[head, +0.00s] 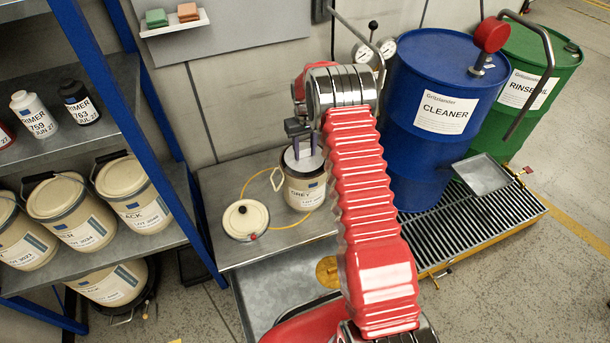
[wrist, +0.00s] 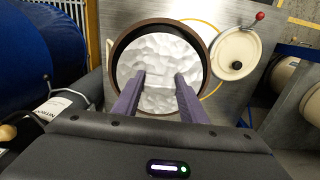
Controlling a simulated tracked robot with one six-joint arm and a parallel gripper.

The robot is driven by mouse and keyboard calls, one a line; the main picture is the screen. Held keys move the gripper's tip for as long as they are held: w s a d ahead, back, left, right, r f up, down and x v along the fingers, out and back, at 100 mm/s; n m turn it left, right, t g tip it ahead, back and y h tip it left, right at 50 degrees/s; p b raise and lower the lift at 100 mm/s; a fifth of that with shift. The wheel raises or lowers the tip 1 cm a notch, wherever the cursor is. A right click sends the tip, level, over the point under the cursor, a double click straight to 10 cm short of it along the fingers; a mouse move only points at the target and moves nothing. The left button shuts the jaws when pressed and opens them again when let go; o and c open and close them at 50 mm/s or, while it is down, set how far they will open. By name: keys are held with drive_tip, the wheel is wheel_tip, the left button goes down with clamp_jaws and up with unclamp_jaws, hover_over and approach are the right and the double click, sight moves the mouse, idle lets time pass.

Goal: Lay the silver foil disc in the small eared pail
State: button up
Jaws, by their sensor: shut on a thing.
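The small pail (head: 305,192), cream with a dark rim and a label, stands upright on the grey bench. In the wrist view its open mouth, ringed by the dark rim (wrist: 209,62), faces the camera. The silver foil disc (wrist: 160,55) shows crumpled and bright inside the outline of that rim; in the head view a pale strip of it shows at the pail's mouth. My gripper (head: 304,148) is directly above the pail, pointing down. In the wrist view its two purple fingers (wrist: 160,76) are shut on the disc. I cannot tell the disc's exact height.
A blue drum (head: 425,120) stands to the right on a grating (head: 440,242). Shelves with larger pails (head: 75,212) stand at left.

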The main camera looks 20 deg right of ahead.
sight(305, 157)
drive_tip(key=shift+f, duration=0.1)
drive_tip(key=shift+f, duration=3.05)
drive_tip(key=shift+f, duration=1.85)
drive_tip(key=shift+f, duration=0.1)
drive_tip(key=o, duration=1)
wheel_tip(305, 157, up, 12)
drive_tip(key=shift+r, duration=0.1)
